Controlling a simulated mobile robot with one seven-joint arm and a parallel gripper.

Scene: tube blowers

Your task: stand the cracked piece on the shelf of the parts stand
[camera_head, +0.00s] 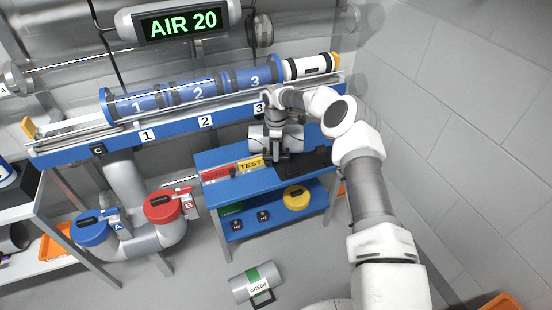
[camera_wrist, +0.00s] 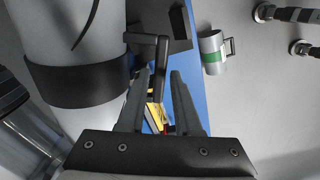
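My gripper (camera_head: 275,158) is over the stand. The stand has a red label (camera_head: 217,174), a yellow TEST label (camera_head: 251,163) and a lower shelf (camera_head: 273,218).
A grey piece marked GREEN (camera_head: 256,282) lies on the floor in front. A yellow lid (camera_head: 296,198) and small dark blocks are on the lower shelf. Left stand pipes with blue (camera_head: 92,230) and red (camera_head: 163,207) caps. A clear tube with blue pieces (camera_head: 198,91) runs behind.

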